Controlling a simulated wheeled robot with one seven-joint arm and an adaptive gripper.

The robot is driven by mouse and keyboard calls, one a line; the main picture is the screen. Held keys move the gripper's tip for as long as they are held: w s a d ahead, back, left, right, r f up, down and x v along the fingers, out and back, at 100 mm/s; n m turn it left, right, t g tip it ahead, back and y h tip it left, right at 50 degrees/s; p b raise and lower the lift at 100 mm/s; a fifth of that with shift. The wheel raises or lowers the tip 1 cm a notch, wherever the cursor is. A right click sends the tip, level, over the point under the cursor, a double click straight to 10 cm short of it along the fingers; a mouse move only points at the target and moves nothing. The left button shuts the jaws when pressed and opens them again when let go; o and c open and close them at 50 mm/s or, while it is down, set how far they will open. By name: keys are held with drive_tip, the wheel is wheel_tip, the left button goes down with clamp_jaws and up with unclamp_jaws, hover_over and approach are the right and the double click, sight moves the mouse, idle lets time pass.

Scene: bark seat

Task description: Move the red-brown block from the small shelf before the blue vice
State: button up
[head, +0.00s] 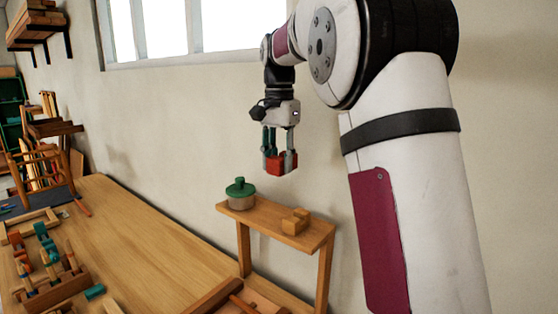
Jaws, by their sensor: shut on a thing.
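My gripper (279,158) is shut on the red-brown block (275,166) and holds it in the air above the small shelf (270,219), clear of its top. The block's sides are partly hidden by the fingers. The small wooden shelf stands against the wall on two legs. On it are a round pot with a green lid (240,192) at the left and a light wooden block (295,221) at the right. I cannot make out the blue vice with certainty in this view.
A long wooden bench (150,240) runs along the wall, its middle bare. Clamps and small blocks, including a teal block (95,292), lie at its left side. A chair (44,170) stands at the far end. A wooden frame (212,298) lies near the shelf's foot.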

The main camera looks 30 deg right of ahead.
drive_tip(key=shift+s+r+p, duration=0.65)
drive_tip(key=shift+s+r, duration=0.1)
drive_tip(key=shift+s, duration=0.25)
drive_tip(key=shift+s+r+p, duration=0.6)
drive_tip(key=shift+s+r, duration=0.15)
drive_tip(key=shift+s, duration=0.25)
